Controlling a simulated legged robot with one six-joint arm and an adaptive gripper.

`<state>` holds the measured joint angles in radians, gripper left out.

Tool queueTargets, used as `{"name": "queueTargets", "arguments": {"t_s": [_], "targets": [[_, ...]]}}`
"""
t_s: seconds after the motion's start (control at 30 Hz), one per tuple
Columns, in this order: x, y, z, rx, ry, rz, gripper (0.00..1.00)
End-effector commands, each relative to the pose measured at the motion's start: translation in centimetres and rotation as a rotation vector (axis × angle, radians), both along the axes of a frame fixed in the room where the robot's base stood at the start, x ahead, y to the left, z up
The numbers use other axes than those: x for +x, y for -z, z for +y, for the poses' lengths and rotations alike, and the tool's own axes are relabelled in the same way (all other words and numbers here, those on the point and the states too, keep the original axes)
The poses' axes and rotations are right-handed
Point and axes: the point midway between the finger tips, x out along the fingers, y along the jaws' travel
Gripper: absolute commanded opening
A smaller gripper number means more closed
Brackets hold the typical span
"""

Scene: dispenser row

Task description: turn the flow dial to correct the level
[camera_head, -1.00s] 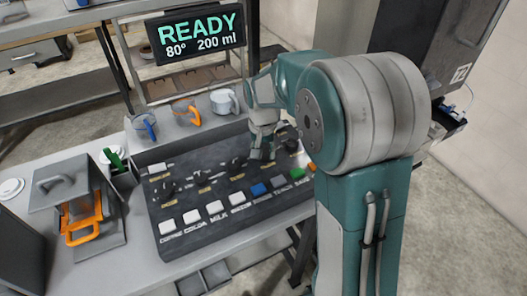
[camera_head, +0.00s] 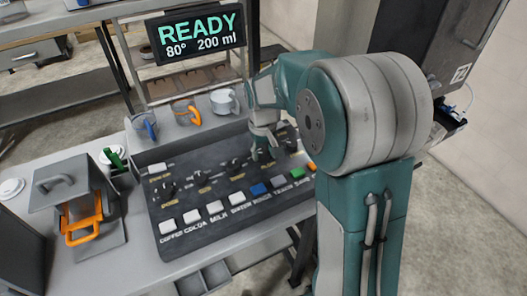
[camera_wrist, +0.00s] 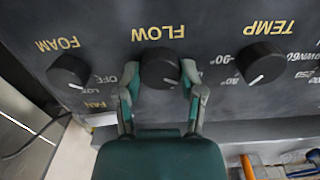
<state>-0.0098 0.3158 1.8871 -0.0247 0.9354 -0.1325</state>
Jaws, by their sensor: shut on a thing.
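The flow dial (camera_wrist: 158,66) is a round black knob under the yellow FLOW label in the wrist view, where the lettering is upside down. Its white pointer mark faces the lower right of that picture. My gripper (camera_wrist: 160,82) is shut on it, one finger at each side. In the head view my gripper (camera_head: 262,150) reaches down to the dark control panel (camera_head: 218,232), and its arm partly hides the panel's right side. The display (camera_head: 195,38) reads READY, 80° and 200 ml.
The FOAM dial (camera_wrist: 69,72) and TEMP dial (camera_wrist: 260,63) flank the flow dial with gaps between. Several coloured buttons line the panel's front, including a blue one (camera_head: 258,189). A white mug (camera_head: 223,102) and other cups stand behind the panel.

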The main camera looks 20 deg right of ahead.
Motion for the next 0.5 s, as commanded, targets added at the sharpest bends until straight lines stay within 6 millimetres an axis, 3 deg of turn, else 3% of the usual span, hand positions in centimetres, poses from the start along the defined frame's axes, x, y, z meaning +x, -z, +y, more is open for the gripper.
{"name": "queueTargets", "arguments": {"t_s": [0.33, 0.37, 0.4, 0.43, 0.5], "targets": [[0.04, 0.10, 0.07, 0.000, -0.004, -0.001, 0.03], [0.04, 0.10, 0.07, 0.000, -0.004, -0.001, 0.59], [0.03, 0.10, 0.06, 0.000, -0.004, -0.001, 0.77], [0.03, 0.09, 0.05, 0.000, -0.003, -0.001, 0.85], [0.02, 0.07, 0.04, 0.000, -0.003, 0.000, 0.85]]}}
